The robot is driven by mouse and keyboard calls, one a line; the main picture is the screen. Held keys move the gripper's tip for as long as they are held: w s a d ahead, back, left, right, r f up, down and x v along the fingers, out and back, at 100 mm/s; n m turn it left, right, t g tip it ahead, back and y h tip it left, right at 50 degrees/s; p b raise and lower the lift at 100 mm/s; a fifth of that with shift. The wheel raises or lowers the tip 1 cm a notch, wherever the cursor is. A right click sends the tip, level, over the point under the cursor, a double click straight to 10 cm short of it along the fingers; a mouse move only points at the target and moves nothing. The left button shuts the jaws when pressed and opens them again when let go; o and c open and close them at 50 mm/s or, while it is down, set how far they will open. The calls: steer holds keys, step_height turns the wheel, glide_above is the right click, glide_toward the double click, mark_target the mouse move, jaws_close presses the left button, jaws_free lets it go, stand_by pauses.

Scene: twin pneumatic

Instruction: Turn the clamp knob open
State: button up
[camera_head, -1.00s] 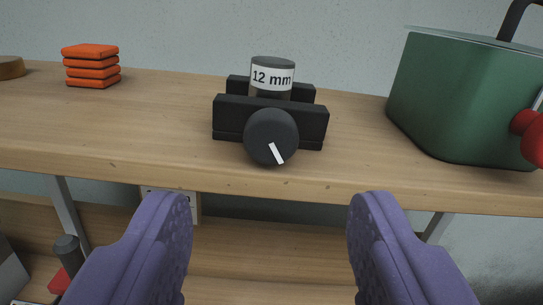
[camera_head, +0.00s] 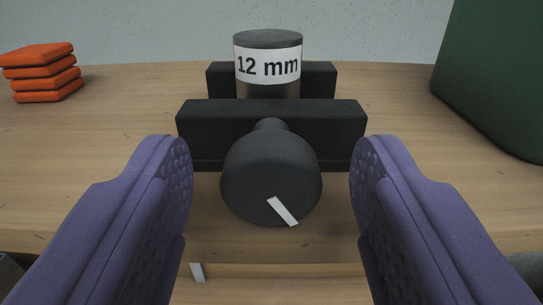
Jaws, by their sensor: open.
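The black round clamp knob (camera_head: 262,180) faces me at the front of the clamp, with a white mark slanting to its lower right. The clamp has a black front jaw (camera_head: 330,122) and a black back jaw (camera_head: 320,78). A dark cylinder (camera_head: 268,40) with a white "12 mm" label stands upright between the jaws. My gripper (camera_head: 271,165) is open, its two purple fingers on either side of the knob. There is a visible gap to the knob on both sides. I cannot tell how far the fingertips reach in depth.
The clamp sits on a wooden bench top (camera_head: 110,125) with its front edge below the knob. A stack of orange pads (camera_head: 42,72) lies at the left. A green bin (camera_head: 500,75) stands at the right. The bench beside the clamp is clear.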

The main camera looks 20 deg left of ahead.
steer(key=c, duration=1)
steer(key=shift+f+n+b, duration=0.15)
steer(key=shift+n+b, duration=0.5)
steer(key=shift+n, duration=0.05)
steer(key=shift+c, duration=0.2)
steer(key=shift+n, duration=0.9)
steer(key=o, duration=1)
steer(key=shift+o, duration=0.2)
steer(key=v, duration=0.8)
steer(key=shift+p, duration=0.35)
